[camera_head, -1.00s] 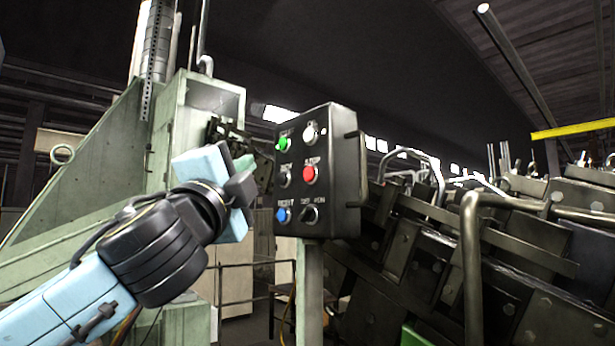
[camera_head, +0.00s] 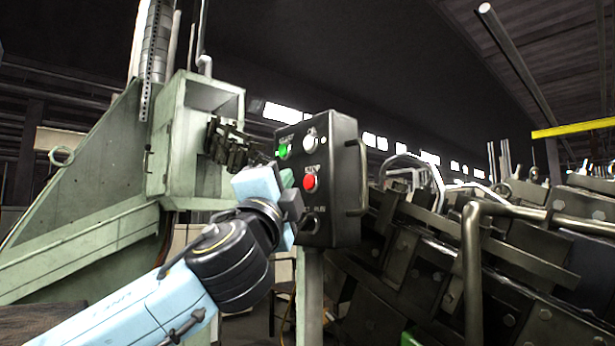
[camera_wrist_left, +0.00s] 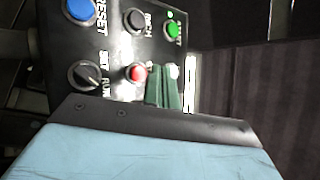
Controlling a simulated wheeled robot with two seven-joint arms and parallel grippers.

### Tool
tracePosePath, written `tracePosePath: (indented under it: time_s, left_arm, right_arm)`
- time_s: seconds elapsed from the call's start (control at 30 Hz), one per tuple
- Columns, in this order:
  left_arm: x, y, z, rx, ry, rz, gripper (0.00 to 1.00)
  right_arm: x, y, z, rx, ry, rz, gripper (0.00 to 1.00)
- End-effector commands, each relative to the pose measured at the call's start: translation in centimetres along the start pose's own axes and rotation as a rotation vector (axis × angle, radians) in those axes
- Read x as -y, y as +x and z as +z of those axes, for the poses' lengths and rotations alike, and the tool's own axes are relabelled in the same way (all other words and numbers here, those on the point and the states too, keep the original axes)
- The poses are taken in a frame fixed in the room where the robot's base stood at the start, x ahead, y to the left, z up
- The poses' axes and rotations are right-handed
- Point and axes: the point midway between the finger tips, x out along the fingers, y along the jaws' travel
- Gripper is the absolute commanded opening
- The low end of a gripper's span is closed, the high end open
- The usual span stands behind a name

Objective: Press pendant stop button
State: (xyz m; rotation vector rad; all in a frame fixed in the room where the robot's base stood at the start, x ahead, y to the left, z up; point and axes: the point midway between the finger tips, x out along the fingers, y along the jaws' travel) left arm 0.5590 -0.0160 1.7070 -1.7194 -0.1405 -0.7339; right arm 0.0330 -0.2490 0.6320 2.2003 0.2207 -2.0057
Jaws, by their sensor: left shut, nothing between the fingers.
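The black pendant box (camera_head: 345,205) stands in the middle of the head view. Its red stop button (camera_head: 310,182) is in the right-hand column, below the white button (camera_head: 310,143). My left gripper (camera_head: 288,178) is shut and empty, its tips just left of the red button. In the left wrist view, the green fingers (camera_wrist_left: 164,92) stand close beside the red button (camera_wrist_left: 136,73) and partly cover the white button. I cannot tell whether they touch the panel. The blue button (camera_wrist_left: 79,10) and black selector knob (camera_wrist_left: 85,76) also show there. My right gripper is not in view.
A green button (camera_head: 283,151) is at the panel's upper left. A metal handle (camera_head: 357,175) juts from the box's right side, and a post (camera_head: 310,290) holds it up. Pale green machine frame (camera_head: 85,200) stands left; dark machinery (camera_head: 490,260) fills the right.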

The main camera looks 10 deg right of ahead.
Motion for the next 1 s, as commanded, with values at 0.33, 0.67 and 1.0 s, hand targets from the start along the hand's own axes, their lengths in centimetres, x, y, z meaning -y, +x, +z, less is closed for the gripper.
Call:
tracePosePath:
  time_s: [0.33,0.67,1.0]
  left_arm:
    - [-0.90,1.06,-0.80,0.000,-0.001,0.001,0.00]
    - [-0.90,1.04,-0.77,0.001,0.000,0.002,0.00]
    - [-0.89,1.04,-0.76,0.001,0.000,0.002,0.00]
  right_arm:
    - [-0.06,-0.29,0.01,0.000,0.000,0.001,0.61]
    - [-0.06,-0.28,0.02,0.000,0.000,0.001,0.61]
    - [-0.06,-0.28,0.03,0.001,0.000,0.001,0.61]
